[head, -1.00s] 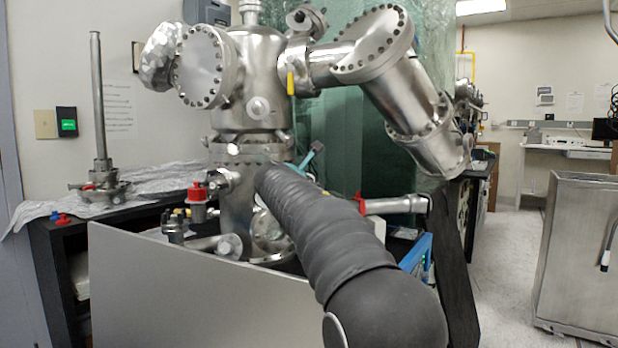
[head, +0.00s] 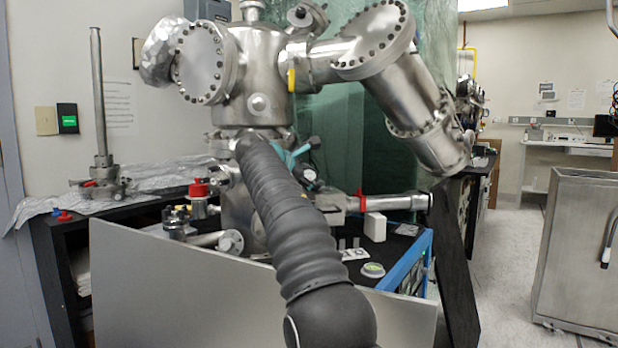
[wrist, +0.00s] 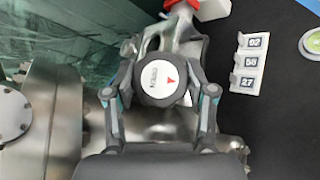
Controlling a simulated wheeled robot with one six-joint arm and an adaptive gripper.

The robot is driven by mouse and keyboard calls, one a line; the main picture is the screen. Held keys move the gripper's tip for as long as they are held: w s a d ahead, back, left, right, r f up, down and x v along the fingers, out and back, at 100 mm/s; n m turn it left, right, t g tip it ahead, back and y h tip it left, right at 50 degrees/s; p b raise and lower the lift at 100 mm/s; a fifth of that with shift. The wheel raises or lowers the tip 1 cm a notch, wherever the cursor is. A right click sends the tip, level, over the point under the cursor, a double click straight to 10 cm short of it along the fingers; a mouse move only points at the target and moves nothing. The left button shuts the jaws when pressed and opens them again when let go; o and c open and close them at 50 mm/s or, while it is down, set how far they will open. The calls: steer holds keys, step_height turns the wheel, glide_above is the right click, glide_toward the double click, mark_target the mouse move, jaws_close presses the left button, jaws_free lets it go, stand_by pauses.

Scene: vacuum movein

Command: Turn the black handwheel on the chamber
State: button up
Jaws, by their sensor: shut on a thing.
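The black handwheel (wrist: 160,101) shows in the wrist view, with a white round cap on its face bearing lettering and a red triangle. My gripper (wrist: 165,56) has one finger on each side of it and is shut on its rim. The steel chamber (head: 265,75) stands in the middle of the head view.
A grey panel (head: 180,285) stands in front of the chamber. In the wrist view, a white numbered plate (wrist: 248,64) and a green-rimmed round item (wrist: 312,43) lie on a black surface to the right. A steel cabinet (head: 580,255) stands far right, beyond open floor.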

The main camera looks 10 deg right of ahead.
stand_by(0.4)
steer(key=o, duration=1.2)
steer(key=shift+d, duration=0.1)
steer(key=shift+c, duration=0.2)
steer(key=v, duration=1.2)
